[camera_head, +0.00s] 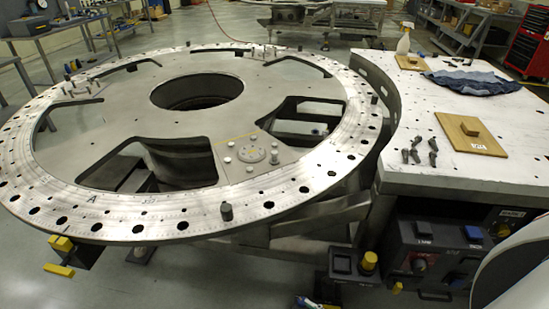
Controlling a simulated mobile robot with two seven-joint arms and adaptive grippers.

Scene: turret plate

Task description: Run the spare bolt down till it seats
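Several dark bolts (415,152) lie or stand in a small group on the white tabletop, left of a wooden block on a board. A dark bolt head (226,211) stands up from the near rim of the large metal turret ring (130,215). Another bolt (275,158) stands by the round-flanged plate (252,153) on the ring's inner right side. I cannot tell which bolt is the spare, nor how deep any thread sits. Neither of my grippers is in view.
The white worktable (465,182) also holds a wooden board (470,136), a blue cloth (472,82) and a spray bottle (404,38). A control box (430,255) hangs below its front. Yellow blocks (60,256) sit at the ring's lower left. The ring has large open cutouts.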

